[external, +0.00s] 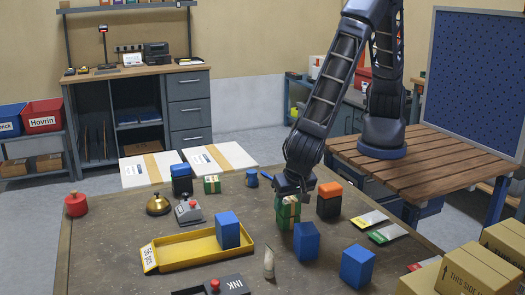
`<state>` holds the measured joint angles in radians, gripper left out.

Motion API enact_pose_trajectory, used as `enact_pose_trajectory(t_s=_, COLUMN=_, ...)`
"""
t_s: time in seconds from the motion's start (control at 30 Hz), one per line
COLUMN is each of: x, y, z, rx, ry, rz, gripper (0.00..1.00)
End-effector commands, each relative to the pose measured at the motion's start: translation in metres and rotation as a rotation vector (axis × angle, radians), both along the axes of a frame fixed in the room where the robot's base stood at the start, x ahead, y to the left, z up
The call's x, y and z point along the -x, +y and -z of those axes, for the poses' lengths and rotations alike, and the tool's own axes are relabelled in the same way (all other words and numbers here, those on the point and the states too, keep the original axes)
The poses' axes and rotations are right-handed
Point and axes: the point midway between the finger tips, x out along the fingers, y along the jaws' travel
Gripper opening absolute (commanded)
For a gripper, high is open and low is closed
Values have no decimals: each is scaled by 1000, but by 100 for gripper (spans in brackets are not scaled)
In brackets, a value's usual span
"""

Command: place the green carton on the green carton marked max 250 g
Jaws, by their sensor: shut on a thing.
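My gripper (295,189) points down over the right half of the brown table and is shut on a green carton (288,205) with a yellow band. Directly under it in the picture is a second green carton (287,222), also with a yellow band. The two look stacked, but I cannot tell whether they touch or whether the upper one is fully supported. Another small green carton (211,184) with a pale band sits farther left. No "max 250 g" marking is readable from this view.
A blue box (306,242) stands close in front of the two cartons. An orange-and-black stack (329,199) is just right of them. Another blue box (357,266) is front right. A yellow tray (190,252) holding a blue box (228,230) lies left. A white tube (269,263) stands in front.

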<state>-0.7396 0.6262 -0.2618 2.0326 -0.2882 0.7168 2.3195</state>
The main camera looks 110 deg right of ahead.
Motion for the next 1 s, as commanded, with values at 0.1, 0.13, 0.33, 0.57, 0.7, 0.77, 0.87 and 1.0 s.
enact_pose_trajectory(t_s=0.1, x=0, y=0, z=4, rx=-1, ry=0, rz=1, gripper=21)
enact_pose_trajectory(t_s=0.13, x=0, y=0, z=4, rx=-1, ry=0, rz=1, gripper=21)
enact_pose_trajectory(t_s=0.33, x=0, y=0, z=5, rx=0, ry=0, rz=1, gripper=21)
enact_pose_trajectory(t_s=0.57, x=0, y=0, z=6, rx=0, ry=0, rz=1, gripper=71)
enact_pose_trajectory(t_s=0.7, x=0, y=0, z=6, rx=0, ry=0, rz=1, gripper=71)
enact_pose_trajectory(t_s=0.77, x=0, y=0, z=6, rx=0, ry=0, rz=1, gripper=71)
enact_pose_trajectory(t_s=0.87, x=0, y=0, z=5, rx=-1, ry=0, rz=1, gripper=71)
enact_pose_trajectory(t_s=1.0, x=-1, y=4, z=-6, rx=-1, ry=-2, rz=0, gripper=71)
